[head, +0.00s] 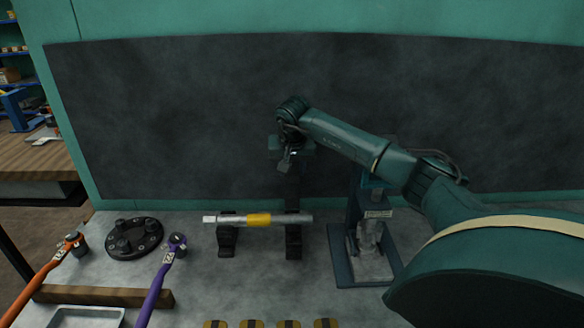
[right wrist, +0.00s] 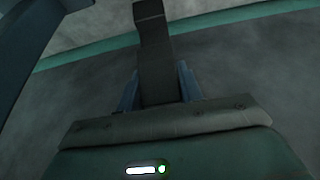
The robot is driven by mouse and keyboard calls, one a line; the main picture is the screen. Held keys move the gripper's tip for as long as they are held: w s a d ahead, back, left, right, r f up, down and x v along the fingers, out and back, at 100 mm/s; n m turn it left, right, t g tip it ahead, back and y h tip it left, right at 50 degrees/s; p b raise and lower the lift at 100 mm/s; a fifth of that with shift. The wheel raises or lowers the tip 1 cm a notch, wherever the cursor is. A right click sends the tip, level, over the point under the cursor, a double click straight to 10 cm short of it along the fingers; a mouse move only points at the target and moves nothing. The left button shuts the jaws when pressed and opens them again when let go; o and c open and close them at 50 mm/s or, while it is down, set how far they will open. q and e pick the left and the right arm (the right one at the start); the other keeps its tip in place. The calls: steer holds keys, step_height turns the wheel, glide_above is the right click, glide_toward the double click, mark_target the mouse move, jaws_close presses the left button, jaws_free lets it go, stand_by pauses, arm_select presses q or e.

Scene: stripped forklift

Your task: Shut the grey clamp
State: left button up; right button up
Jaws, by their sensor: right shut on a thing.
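The grey clamp (head: 293,243) is the right one of two dark stands under a silver rod (head: 228,219) with a yellow band. Its dark arm (head: 293,190) stands upright above the rod, so the clamp looks open. My right gripper (head: 287,162) is above it, at the top of that arm. In the right wrist view the dark grey bar (right wrist: 153,40), which looks like the clamp arm, passes between the two bluish fingers of my right gripper (right wrist: 159,88), shut on it. The exact contact is hidden. My left gripper is not in view.
The left stand (head: 227,243) holds the rod's other end. A blue press-like frame (head: 340,262) stands to the right, under my arm. A black flange (head: 133,238), a purple-handled tool (head: 158,285) and an orange-handled tool (head: 45,270) are at left. A dark panel (head: 170,120) rises behind.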

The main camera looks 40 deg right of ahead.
steer(key=shift+c, duration=0.8)
steer(key=o, duration=0.8)
steer(key=shift+c, duration=0.2)
steer(key=shift+s+a+f+p, duration=0.1)
steer(key=shift+s+a+f, duration=0.1)
steer(key=shift+s+a, duration=0.7)
steer(key=shift+s+a+f+p, duration=0.2)
steer(key=shift+s+a, duration=0.5)
steer(key=shift+s, duration=0.35)
steer(key=shift+s+a+f+p, duration=0.1)
steer(key=shift+s+a+f, duration=0.1)
steer(key=shift+s+a, duration=0.7)
steer(key=shift+d, duration=0.1)
steer(key=o, duration=0.6)
steer(key=shift+c, duration=0.2)
